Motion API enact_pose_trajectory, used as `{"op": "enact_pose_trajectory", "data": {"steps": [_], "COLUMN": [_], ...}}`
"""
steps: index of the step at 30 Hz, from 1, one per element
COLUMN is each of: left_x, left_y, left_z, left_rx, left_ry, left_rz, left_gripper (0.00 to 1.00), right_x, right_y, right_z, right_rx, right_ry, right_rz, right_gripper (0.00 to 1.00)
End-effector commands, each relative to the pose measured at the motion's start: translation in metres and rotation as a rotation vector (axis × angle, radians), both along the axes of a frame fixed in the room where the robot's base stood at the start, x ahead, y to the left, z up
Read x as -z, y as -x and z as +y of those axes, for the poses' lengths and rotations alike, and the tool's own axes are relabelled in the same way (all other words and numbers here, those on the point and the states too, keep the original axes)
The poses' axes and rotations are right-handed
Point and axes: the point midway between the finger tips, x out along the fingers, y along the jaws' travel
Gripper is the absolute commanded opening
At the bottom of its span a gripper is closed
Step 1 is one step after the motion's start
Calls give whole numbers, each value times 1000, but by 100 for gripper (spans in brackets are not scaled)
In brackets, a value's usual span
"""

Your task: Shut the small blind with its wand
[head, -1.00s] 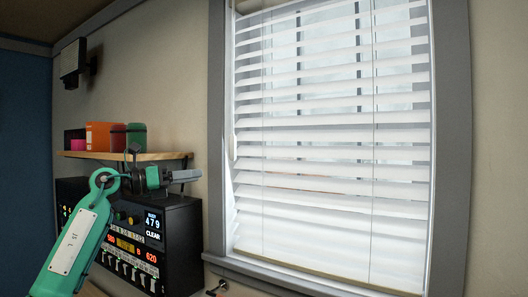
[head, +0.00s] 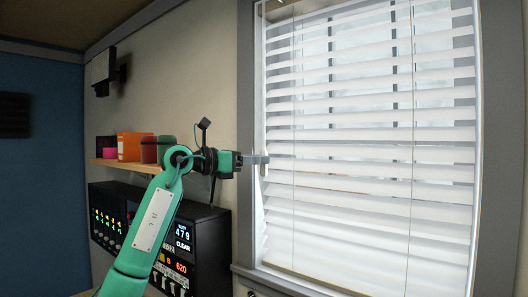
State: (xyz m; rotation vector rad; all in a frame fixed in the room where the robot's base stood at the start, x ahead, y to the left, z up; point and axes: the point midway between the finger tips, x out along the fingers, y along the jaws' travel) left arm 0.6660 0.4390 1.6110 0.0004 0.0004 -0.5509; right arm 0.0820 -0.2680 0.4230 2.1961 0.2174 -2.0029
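The small white blind (head: 370,150) hangs in a grey-framed window on the right. Its slats are tilted open, with gaps showing bright glass between them, widest in the upper part. A thin pale wand (head: 264,168) hangs at the blind's left edge. My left gripper (head: 262,159) is level with the wand, its grey fingers reaching right to it and overlapping it in the picture. The fingers are seen side-on, so I cannot tell whether they are open or shut on the wand. My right gripper is not in view.
A black rack unit (head: 208,245) with lit displays stands behind and below my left arm. Above it a wooden shelf (head: 128,165) holds an orange box (head: 130,146) and other containers. The grey window frame (head: 246,120) stands just behind my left gripper.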

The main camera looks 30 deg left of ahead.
Motion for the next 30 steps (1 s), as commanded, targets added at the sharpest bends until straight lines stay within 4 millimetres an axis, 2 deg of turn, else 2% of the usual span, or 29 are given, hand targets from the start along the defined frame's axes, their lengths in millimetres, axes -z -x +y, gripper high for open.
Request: {"op": "enact_pose_trajectory", "data": {"steps": [1,6,16,17,22,23,30], "left_x": [-3,-1,1,1,1,1,0], "left_y": [-7,-20,-23,-23,-23,-23,-23], "left_z": [-4,-12,-14,-14,-14,-14,-13], "left_rx": [3,1,1,0,1,1,12], "left_ry": [2,2,1,1,1,1,1], "left_rz": [1,1,1,1,1,1,1], "left_gripper": [38,38,38,36,2,0,0], "right_x": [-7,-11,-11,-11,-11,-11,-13], "right_y": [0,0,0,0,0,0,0], "right_z": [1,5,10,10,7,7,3], "right_rx": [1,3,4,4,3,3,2], "right_ry": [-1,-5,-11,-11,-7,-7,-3], "right_rz": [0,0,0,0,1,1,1], "right_gripper": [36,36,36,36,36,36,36]}}
